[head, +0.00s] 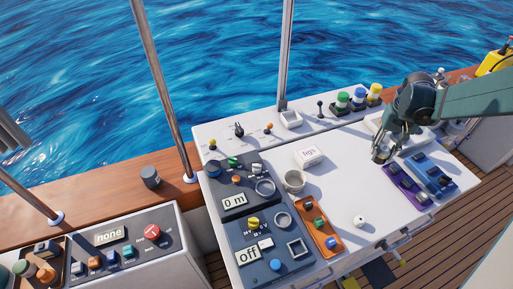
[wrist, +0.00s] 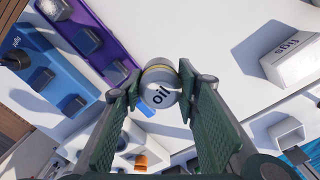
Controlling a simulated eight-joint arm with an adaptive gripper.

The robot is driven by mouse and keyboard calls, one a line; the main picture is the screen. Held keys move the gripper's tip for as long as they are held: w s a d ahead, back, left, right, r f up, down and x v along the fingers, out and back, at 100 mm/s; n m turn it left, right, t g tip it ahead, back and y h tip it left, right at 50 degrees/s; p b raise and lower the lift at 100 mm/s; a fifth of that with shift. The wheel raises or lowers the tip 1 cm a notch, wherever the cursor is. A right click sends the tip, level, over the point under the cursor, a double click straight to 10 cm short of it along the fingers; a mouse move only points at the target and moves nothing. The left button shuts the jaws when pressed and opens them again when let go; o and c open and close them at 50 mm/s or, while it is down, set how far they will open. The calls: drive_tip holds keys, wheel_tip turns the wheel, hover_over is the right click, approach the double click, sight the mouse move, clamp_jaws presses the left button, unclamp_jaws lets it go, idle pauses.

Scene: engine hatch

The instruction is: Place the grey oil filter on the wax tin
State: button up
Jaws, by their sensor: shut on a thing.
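My gripper (head: 382,152) is over the right part of the white console. It is shut on the grey oil filter (wrist: 159,94), a short pale grey cylinder with "oil" on its face and a yellowish band. The filter sits between both finger pads in the wrist view. In the head view it shows small and partly hidden at the fingertips (head: 379,157); I cannot tell whether it touches anything below. No label reads as wax; I cannot tell for sure which thing is the wax tin. A dark grey round can (head: 150,177) stands on the wooden ledge at left.
A purple tray (head: 405,184) and a blue tray (head: 432,174) lie right of my gripper. A white figs box (head: 309,156), a pale cup (head: 294,180), an orange tray (head: 318,226) and switch panels stand to the left. White surface between them is clear.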

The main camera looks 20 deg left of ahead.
drive_tip(key=s+a+r+n+p, duration=0.1)
drive_tip(key=s+a+n+p, duration=0.25)
drive_tip(key=a, duration=0.75)
drive_tip(key=s+a+r+n+p, duration=0.1)
drive_tip(key=s+a+n+p, duration=0.3)
drive_tip(key=a, duration=0.8)
drive_tip(key=s+a+r+n+p, duration=0.2)
drive_tip(key=a+n, duration=0.4)
drive_tip(key=a, duration=0.5)
drive_tip(key=s+a+n+p, duration=0.3)
drive_tip(key=s+a+n, duration=0.45)
drive_tip(key=a, duration=0.65)
drive_tip(key=s+a+f+n+p, duration=0.1)
drive_tip(key=s+a+n+p, duration=0.25)
drive_tip(key=s+a, duration=0.9)
drive_tip(key=s+a+n+p, duration=0.2)
drive_tip(key=s+a+n, duration=0.5)
drive_tip(key=a, duration=0.9)
drive_tip(key=w+a+f+n+b, duration=0.1)
drive_tip(key=a+b, duration=0.5)
drive_tip(key=w+a+f+n+b, duration=0.1)
drive_tip(key=a+f+b, duration=0.1)
drive_tip(key=a+b, duration=0.4)
drive_tip(key=shift+a+f+b, duration=0.25)
drive_tip(key=shift+f+b, duration=0.05)
drive_tip(key=shift+b, duration=0.35)
